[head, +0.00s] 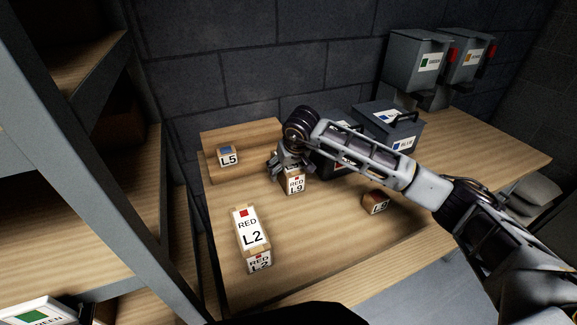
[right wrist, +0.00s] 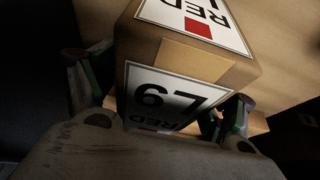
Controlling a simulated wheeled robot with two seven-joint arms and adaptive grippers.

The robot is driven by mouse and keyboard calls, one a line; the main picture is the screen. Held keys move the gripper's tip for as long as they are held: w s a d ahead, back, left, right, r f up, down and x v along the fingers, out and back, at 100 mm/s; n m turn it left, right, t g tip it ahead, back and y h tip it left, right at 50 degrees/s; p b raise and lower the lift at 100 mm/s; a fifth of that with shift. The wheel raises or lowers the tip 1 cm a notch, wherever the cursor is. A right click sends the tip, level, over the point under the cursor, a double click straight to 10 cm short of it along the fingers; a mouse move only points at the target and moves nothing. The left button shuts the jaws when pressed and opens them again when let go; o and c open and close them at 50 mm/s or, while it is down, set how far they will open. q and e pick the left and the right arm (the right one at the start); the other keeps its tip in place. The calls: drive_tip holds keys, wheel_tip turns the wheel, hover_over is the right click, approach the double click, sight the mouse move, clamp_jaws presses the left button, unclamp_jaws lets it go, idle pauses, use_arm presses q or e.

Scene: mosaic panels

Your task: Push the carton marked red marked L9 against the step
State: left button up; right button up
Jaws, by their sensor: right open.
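The carton marked RED L9 (head: 294,184) stands upright on the wooden table, in front and to the right of the raised wooden step (head: 245,134) at the back left. In the right wrist view the carton (right wrist: 185,62) fills the middle, its red mark and L9 label showing. My right gripper (head: 283,162) is open at the carton, its arm coming in from the right. In the wrist view its fingers (right wrist: 160,97) are on either side of the carton; contact is unclear. My left gripper is not in view.
A carton marked L5 (head: 228,157) is by the step. A RED L2 carton (head: 250,230) lies near the front left. A small brown box (head: 376,203) is at right. A blue-marked case (head: 392,125) and wall bins (head: 418,62) stand behind. A shelf rack (head: 70,130) is left.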

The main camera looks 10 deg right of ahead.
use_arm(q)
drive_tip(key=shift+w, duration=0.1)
use_arm(e)
drive_tip(key=c, duration=1.6)
drive_tip(key=shift+c, duration=0.5)
